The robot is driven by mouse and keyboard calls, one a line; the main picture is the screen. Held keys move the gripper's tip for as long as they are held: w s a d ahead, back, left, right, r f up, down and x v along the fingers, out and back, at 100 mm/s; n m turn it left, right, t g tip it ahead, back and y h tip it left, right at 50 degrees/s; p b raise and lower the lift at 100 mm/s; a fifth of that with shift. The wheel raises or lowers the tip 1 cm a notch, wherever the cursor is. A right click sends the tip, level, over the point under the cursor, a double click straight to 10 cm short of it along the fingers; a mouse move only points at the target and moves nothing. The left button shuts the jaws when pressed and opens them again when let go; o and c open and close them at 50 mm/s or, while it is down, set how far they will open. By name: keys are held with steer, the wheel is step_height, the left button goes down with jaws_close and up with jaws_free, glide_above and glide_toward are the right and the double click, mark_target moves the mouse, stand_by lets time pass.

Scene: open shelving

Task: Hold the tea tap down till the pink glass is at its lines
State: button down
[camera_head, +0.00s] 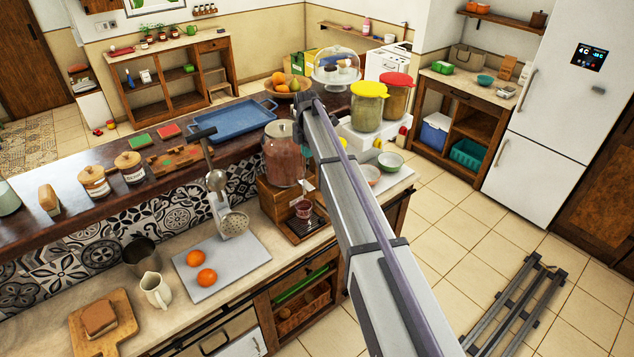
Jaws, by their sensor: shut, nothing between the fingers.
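The tea dispenser (281,158) is a lidded clear jar of reddish-brown liquid on a wooden stand at the counter's back. The pink glass (303,209) stands upright on the dark drip tray (304,228) in front of the stand. Its lines and fill level are too small to read. The tap, above the glass, is too small to make out clearly. My arm reaches up from the lower right past the dispenser. My gripper (305,150) is small and partly hidden at the jar's right side, shut and empty. I cannot tell whether it touches the tap.
Left of the dispenser are a metal citrus press (222,200), two oranges (200,268) on a grey board and a cream jug (156,290). Two bowls (390,161) and yellow- and red-lidded dispensers (368,108) are right of my arm. A blue tray (235,118) lies on the raised ledge.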

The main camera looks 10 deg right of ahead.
mark_target(309, 187)
step_height(309, 187, down, 14)
steer(key=b, duration=1.4)
steer(key=shift+d+f, duration=0.15)
